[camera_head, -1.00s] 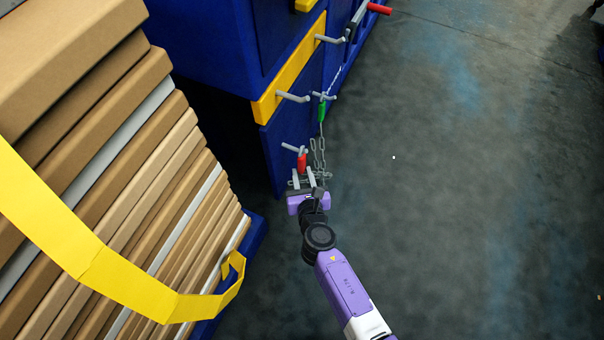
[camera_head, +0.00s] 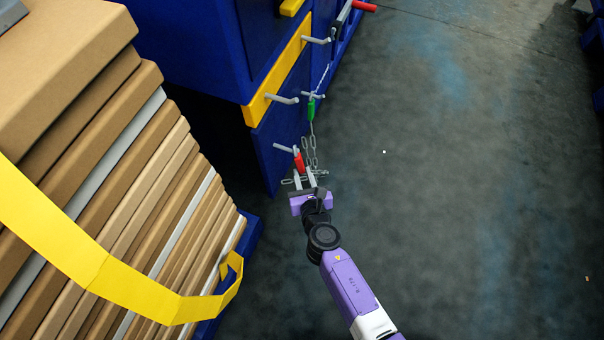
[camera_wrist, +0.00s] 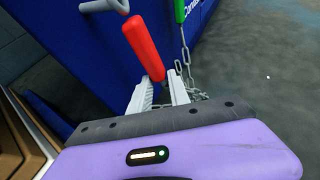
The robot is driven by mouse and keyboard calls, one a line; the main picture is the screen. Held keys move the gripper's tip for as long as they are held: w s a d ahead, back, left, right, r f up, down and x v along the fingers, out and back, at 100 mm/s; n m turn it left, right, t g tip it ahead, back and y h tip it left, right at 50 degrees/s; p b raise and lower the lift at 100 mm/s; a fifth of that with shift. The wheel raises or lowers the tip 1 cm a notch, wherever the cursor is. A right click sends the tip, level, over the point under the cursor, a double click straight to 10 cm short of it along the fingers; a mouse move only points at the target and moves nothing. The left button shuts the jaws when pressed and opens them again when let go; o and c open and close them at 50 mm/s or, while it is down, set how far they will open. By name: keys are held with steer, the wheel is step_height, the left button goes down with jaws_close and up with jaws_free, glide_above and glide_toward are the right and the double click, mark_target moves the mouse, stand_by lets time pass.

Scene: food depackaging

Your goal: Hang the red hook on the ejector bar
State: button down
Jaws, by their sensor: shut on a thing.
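The red hook (camera_head: 299,161) is held between the two pale fingers of my gripper (camera_head: 304,175). In the wrist view the red hook (camera_wrist: 143,45) rises tilted from between the fingers of my gripper (camera_wrist: 160,90), its lower end between them. A short grey bar (camera_head: 284,148) sticks out of the blue panel just above and left of the red hook in the head view. Its bent end (camera_wrist: 105,5) shows at the wrist view's top. I cannot tell whether hook and bar touch. A grey chain (camera_head: 312,150) runs beside the fingers.
A green hook (camera_head: 311,108) hangs higher on another grey bar. More grey bars (camera_head: 283,99) stick out of a yellow strip (camera_head: 276,68) on the blue machine. A strapped stack of brown boards (camera_head: 110,200) stands left. Floor (camera_head: 450,170) at right is clear.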

steer(key=shift+w+a+r, duration=0.15)
steer(key=shift+r, duration=0.3)
steer(key=shift+s+d+f+p, duration=0.15)
steer(key=shift+s+d, duration=0.15)
steer(key=shift+d, duration=0.45)
steer(key=shift+s+d+f+p, duration=0.15)
steer(key=shift+s+d, duration=0.2)
steer(key=shift+d, duration=0.45)
steer(key=shift+s+d+f+p, duration=0.15)
steer(key=shift+s+d, duration=0.15)
steer(key=shift+d, duration=0.45)
steer(key=s+d+r+p, duration=0.1)
steer(key=d+r+p, duration=0.1)
steer(key=r+p, duration=0.8)
steer(key=d+r+p, duration=0.3)
steer(key=r+p, duration=0.7)
steer(key=p, duration=0.1)
steer(key=shift+s+d+r, duration=0.2)
steer(key=shift+s+r, duration=0.15)
steer(key=shift+a, duration=0.1)
